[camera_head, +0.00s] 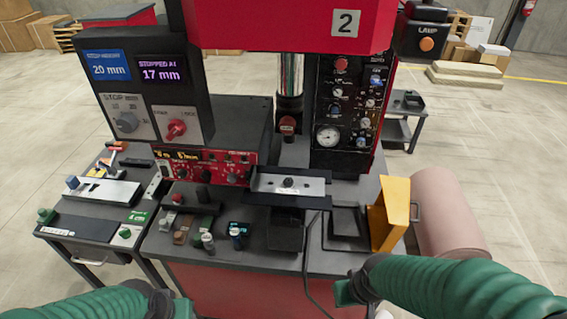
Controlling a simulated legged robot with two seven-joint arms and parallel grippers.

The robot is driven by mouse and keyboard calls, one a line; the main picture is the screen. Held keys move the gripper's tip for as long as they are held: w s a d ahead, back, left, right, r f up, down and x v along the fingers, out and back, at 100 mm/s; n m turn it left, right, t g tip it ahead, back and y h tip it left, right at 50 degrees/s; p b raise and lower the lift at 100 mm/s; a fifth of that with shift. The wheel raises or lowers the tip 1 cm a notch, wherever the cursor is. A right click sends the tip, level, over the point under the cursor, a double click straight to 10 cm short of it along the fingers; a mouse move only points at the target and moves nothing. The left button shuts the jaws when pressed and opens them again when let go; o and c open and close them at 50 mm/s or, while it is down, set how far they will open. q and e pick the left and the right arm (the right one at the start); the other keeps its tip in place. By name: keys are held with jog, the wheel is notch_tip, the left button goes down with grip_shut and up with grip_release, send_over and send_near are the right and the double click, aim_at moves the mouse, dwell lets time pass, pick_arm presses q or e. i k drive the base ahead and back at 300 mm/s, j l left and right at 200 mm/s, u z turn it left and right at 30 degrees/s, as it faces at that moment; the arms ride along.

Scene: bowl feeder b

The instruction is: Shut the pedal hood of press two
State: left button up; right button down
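Press two (285,20) is the red machine with a "2" plate at the top centre. The yellow pedal hood (392,212) stands upright and open at the right end of the bench. To its left, a black pedal unit (345,228) lies uncovered on the bench top. My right gripper (348,291) is low at the bench's front edge, below and left of the hood and apart from it. Its fingers are too small and turned to judge. My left gripper (172,305) is at the bottom left, far from the hood; its opening cannot be made out.
A black cable (307,262) hangs over the bench's front edge, left of my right gripper. Small parts (208,242) stand at the bench's left front. A side cart (90,225) is at left. A pinkish cylinder (446,215) stands right of the hood.

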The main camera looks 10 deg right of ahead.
aim_at(395, 215)
jog(key=l, duration=2.55)
jog(key=i+u, duration=0.05)
jog(key=i, duration=0.05)
